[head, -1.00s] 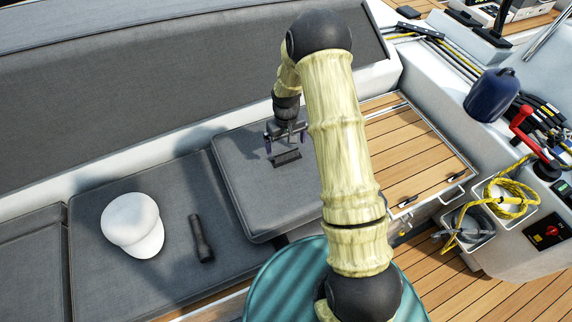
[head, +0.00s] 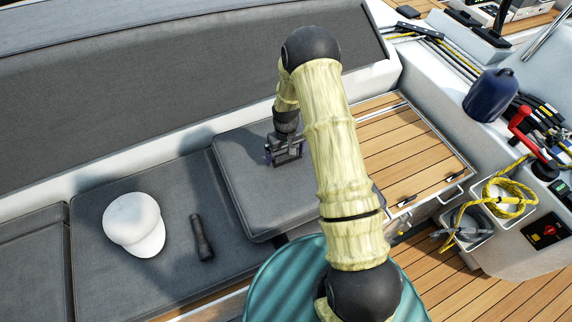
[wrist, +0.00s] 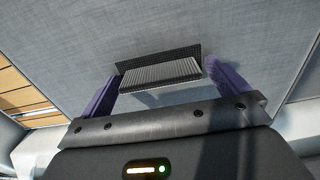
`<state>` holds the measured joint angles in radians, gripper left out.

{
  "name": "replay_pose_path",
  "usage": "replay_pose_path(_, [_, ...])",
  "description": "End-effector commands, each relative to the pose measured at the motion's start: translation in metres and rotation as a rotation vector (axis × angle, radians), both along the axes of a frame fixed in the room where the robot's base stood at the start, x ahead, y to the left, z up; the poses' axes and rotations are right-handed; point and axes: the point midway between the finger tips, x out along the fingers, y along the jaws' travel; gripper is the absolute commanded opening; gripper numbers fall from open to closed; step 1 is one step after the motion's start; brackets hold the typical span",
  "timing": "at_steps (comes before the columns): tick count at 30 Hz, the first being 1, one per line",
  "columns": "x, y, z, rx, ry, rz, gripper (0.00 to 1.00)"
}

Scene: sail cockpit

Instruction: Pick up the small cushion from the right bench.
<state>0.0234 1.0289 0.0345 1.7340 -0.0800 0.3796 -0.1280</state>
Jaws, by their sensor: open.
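The small grey cushion (head: 262,205) lies on the bench in the middle of the head view, overlapping the longer seat pad at its left. In the wrist view its grey fabric (wrist: 75,50) fills the upper part, with a dark ribbed strap handle (wrist: 160,72) standing on it. My gripper (head: 286,155) is low over the cushion, pointing down. In the wrist view my gripper (wrist: 162,68) is open, its purple fingers at the two ends of the handle. I cannot tell whether they touch it. My arm hides the cushion's right part.
A white cap (head: 133,224) and a black flashlight (head: 201,238) lie on the grey seat pad (head: 100,285) to the left. The grey backrest (head: 180,110) rises behind. A wooden hatch (head: 415,150) is at the right, with a yellow rope (head: 510,198) beyond.

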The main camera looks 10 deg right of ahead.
Motion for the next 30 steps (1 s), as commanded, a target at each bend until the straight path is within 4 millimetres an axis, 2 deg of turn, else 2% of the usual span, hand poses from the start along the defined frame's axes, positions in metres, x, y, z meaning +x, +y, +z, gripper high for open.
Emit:
replay_pose_path(6, [-0.0002, -0.0001, 0.0002, 0.000, 0.000, 0.000, 1.00])
replay_pose_path(7, [-0.0002, -0.0001, 0.0002, 0.000, 0.000, 0.000, 0.96])
replay_pose_path(18, [-0.0001, 0.0001, 0.0003, 0.000, 0.000, 0.000, 0.23])
replay_pose_path(20, [0.0006, 0.0001, 0.0013, 0.000, -0.001, 0.000, 0.14])
replay_pose_path(30, [0.0009, 0.0000, 0.0067, 0.000, -0.002, 0.000, 0.14])
